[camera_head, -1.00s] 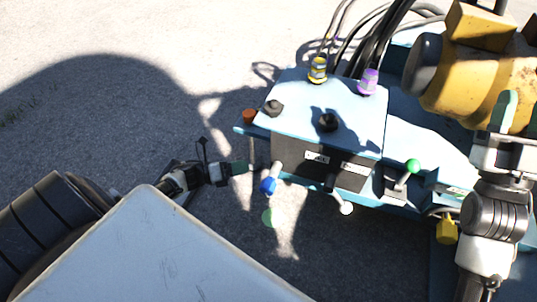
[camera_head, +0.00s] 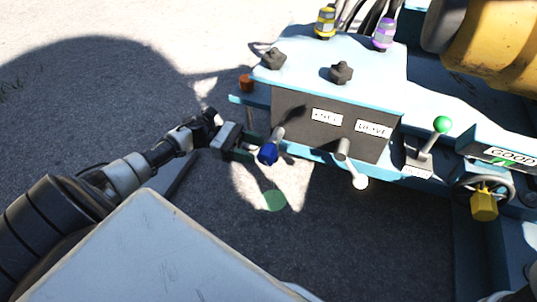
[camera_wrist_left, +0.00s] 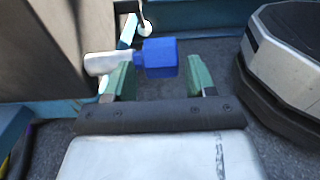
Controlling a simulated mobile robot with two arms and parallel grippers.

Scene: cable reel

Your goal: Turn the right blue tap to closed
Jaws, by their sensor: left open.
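A blue block-shaped handle (camera_head: 268,154) sits on a pale stem at the lower left of a dark-fronted control box (camera_head: 290,118). It is the only blue-ended tap I can make out. My left gripper (camera_head: 250,147) is open beside it, with its green fingertips at the handle's left side. In the left wrist view the blue handle (camera_wrist_left: 160,57) lies between and just beyond the open fingertips (camera_wrist_left: 160,80). The left finger overlaps the pale stem (camera_wrist_left: 100,64); I cannot tell whether they touch. My right gripper is not in view.
A white-knobbed lever (camera_head: 360,182) hangs right of the blue handle. A green-knobbed lever (camera_head: 442,124) and a handwheel with a yellow block (camera_head: 484,205) are further right. Black knobs (camera_head: 341,72) top the box. A green disc (camera_head: 275,201) shows below the handle over open ground.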

